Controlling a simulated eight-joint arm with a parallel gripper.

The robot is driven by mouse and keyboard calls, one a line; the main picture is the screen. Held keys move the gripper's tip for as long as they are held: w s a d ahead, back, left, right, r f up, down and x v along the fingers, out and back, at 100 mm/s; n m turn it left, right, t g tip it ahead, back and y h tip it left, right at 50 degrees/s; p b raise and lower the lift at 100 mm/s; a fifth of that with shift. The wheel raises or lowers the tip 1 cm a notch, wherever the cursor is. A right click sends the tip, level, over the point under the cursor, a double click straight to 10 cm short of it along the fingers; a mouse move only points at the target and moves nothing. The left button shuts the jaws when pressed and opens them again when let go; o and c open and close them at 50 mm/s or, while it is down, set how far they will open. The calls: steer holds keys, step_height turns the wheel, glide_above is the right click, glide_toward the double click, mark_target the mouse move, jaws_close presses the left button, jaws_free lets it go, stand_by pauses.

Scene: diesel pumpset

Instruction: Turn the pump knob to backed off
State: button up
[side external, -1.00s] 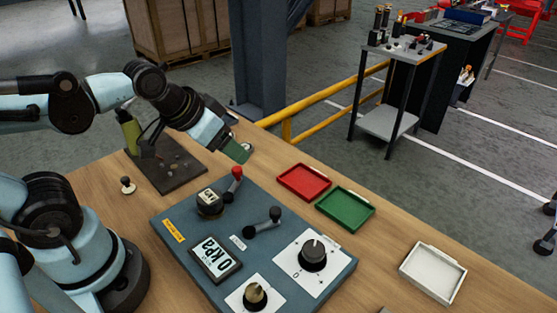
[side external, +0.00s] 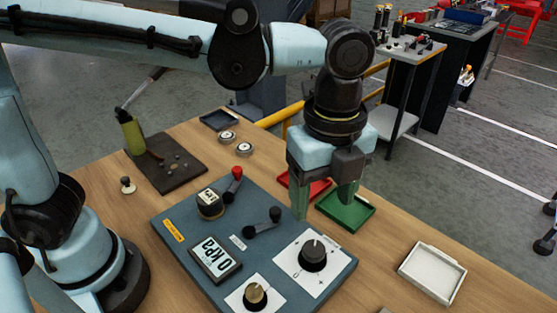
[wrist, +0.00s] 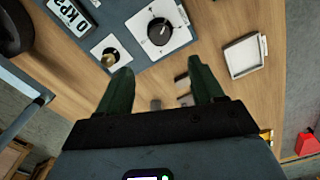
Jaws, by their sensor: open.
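The blue-grey panel (side external: 187,262) lies on the wooden bench. A large black knob (side external: 313,256) sits on a white dial plate at its right; its light pointer mark faces away from the camera. A smaller brass-topped knob (side external: 255,295) sits on a white plate at the front. I cannot read which one is the pump knob. My gripper (side external: 323,203) points down, open and empty, above and behind the black knob, touching nothing. In the wrist view, the black knob (wrist: 160,31) and brass knob (wrist: 108,57) lie beyond the open fingers (wrist: 162,80).
The panel also has a "0 KPA" display (side external: 215,258), a red-tipped lever (side external: 236,178) and a black lever (side external: 264,222). Red (side external: 318,187) and green (side external: 345,217) trays lie behind the gripper, partly hidden. A white tray (side external: 432,274) stands right. Bench between panel and white tray is clear.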

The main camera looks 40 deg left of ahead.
mark_target(315, 250)
step_height(315, 250, down, 12)
steer(key=shift+r, duration=0.2)
stand_by(0.4)
steer(key=c, duration=1.1)
steer(key=shift+o, duration=0.2)
